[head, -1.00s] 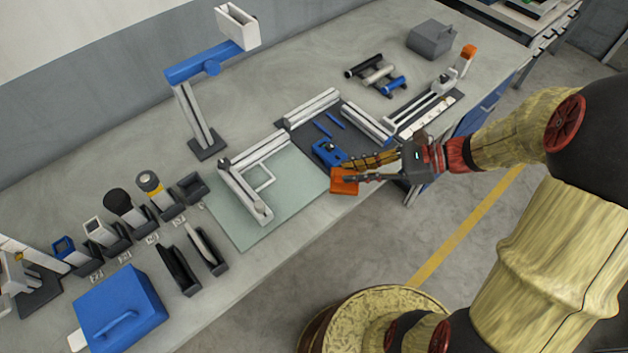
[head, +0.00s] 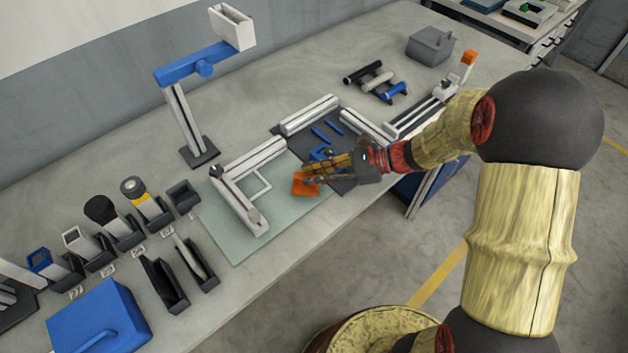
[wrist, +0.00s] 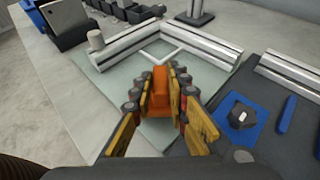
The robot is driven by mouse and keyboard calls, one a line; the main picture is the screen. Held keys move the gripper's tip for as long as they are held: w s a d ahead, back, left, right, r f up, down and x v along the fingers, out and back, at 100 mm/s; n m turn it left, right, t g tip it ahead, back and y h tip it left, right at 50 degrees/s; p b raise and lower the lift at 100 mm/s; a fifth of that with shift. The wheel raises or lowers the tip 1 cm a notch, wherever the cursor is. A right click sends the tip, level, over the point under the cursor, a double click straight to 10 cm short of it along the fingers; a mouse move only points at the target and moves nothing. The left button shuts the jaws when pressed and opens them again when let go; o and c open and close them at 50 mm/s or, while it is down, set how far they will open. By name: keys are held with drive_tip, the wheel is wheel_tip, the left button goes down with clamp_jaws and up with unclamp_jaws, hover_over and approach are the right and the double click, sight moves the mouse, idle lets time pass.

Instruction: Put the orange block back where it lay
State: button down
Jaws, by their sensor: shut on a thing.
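My gripper (head: 318,172) is shut on the orange block (head: 303,188) and holds it over the right part of the pale green mat (head: 235,228). In the wrist view the orange block (wrist: 160,90) sits between the two yellow fingers of my gripper (wrist: 158,98), with the mat (wrist: 122,80) behind it. Whether the block touches the mat or hangs above it I cannot tell. A white L-shaped rail frame (head: 236,200) with a thin white square lies on the mat, to the left of the block.
A dark mat (head: 345,180) with a blue part (wrist: 240,118) and blue strips lies to the right of my gripper. White rails (head: 310,115) edge it. A blue-armed stand (head: 190,110) rises behind. Black holders (head: 163,285) and a blue case (head: 100,320) stand left.

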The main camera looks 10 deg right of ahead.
drive_tip(key=shift+f, duration=0.85)
drive_tip(key=shift+f+b, duration=0.1)
drive_tip(key=shift+b, duration=0.2)
drive_tip(key=c, duration=1.7)
unclamp_jaws()
drive_tip(key=shift+c, duration=0.2)
